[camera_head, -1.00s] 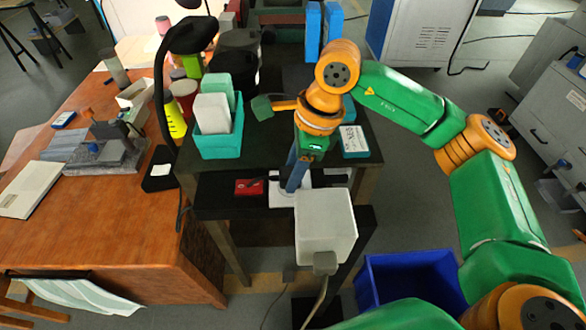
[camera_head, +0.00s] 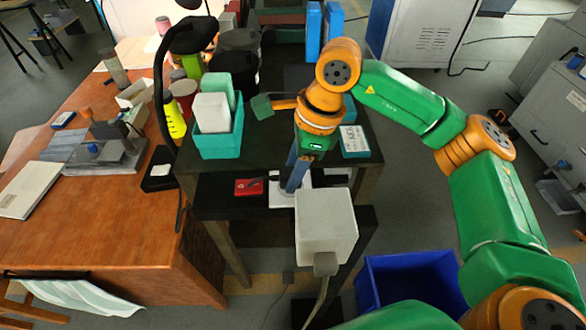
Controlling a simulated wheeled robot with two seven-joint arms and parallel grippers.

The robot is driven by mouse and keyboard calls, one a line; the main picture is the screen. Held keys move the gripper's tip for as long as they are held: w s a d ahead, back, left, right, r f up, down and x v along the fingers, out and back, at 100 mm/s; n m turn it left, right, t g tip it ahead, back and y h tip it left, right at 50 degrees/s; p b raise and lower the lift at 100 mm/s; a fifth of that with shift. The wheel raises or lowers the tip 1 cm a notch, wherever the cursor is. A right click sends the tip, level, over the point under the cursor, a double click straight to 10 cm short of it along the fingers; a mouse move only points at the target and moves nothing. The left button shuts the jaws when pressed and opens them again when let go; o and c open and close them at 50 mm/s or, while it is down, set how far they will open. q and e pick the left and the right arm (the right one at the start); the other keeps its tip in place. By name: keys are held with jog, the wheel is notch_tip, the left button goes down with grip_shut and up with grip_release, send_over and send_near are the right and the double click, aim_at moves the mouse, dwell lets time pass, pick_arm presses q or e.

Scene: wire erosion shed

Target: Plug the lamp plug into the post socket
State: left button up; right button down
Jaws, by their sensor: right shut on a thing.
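My right gripper (camera_head: 298,174) points down, with its blue fingers over a white plate (camera_head: 278,199) on the dark lower shelf. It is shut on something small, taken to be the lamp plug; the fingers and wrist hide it. A pale box (camera_head: 327,226), which looks like the post socket's housing, stands in front of the fingers and slightly right of them. A grey fitting and cable hang from its underside. Its socket face is not visible. The black desk lamp (camera_head: 190,36) stands on the wooden desk at left. My left gripper is out of view.
A red item (camera_head: 249,187) lies on the shelf left of the fingers. A teal bin (camera_head: 221,143) with upright blocks stands on the dark table (camera_head: 262,150). A blue crate (camera_head: 410,276) is on the floor right of the pale box. The wooden desk (camera_head: 110,225) fills the left.

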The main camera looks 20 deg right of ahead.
jog(key=shift+f+b, duration=0.7)
jog(key=shift+b, duration=0.05)
dwell(0.7)
jog(key=shift+c, duration=1.7)
grip_release()
jog(key=shift+r, duration=0.2)
jog(key=v, duration=0.6)
jog(key=shift+d+r+b, duration=0.2)
jog(key=shift+r+b, duration=0.15)
jog(key=shift+r, duration=0.05)
